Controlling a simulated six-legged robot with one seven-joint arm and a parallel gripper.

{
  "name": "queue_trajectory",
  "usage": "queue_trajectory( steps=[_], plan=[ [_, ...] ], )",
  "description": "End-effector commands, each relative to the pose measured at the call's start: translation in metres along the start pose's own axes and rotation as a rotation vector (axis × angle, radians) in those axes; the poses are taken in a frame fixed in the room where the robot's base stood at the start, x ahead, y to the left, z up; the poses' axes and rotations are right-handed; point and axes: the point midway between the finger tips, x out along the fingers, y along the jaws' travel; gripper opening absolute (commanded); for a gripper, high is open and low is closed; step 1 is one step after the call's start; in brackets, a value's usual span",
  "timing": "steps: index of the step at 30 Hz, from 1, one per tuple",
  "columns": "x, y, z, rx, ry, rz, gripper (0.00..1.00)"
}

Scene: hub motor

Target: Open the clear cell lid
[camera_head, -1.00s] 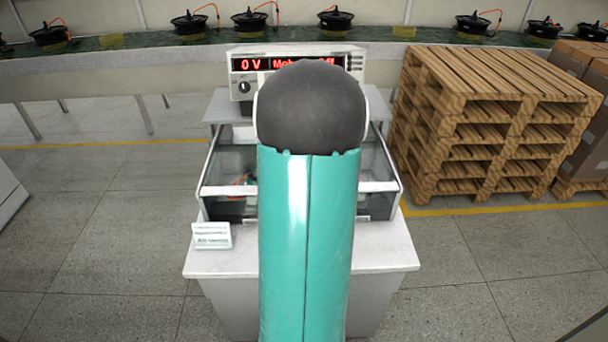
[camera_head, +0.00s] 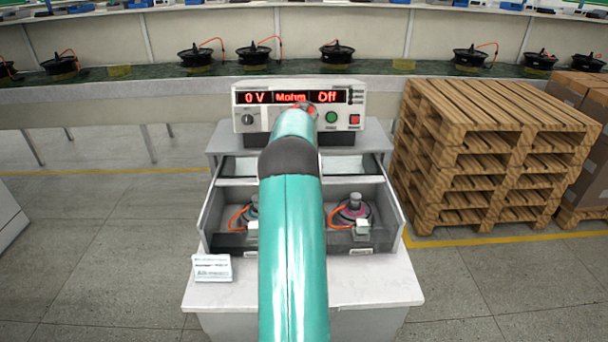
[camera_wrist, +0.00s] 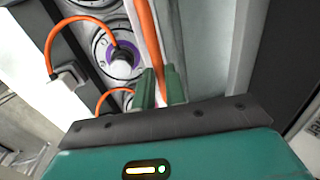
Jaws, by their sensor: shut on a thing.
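The clear lid (camera_head: 350,166) with its white crossbar shows toward the back of the test cell in the head view. The front of the cell looks uncovered there; I cannot tell the lid's exact angle. In the wrist view my gripper (camera_wrist: 160,84) has its two green fingers close around an orange bar (camera_wrist: 146,35), likely a handle of the lid. Where the bar joins the lid is not clear. My own arm hides the gripper and the middle of the cell in the head view.
A hub motor (camera_head: 354,210) with an orange cable sits in the cell's right half; another is partly hidden at left. A tester (camera_head: 357,119) reading 0 V and Off stands behind. A small sign (camera_head: 212,267) is front left. Wooden pallets (camera_head: 470,160) stand close at right.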

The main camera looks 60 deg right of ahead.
Motion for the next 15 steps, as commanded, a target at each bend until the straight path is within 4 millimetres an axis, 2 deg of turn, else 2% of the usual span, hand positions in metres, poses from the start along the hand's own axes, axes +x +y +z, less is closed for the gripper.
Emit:
queue_trajectory(
  steps=[6,15],
  plan=[
    [0.004,-0.02,0.001,-0.001,0.0,-0.002,0.0],
    [0.005,-0.028,0.001,0.0,-0.001,-0.001,0.0]
  ],
)
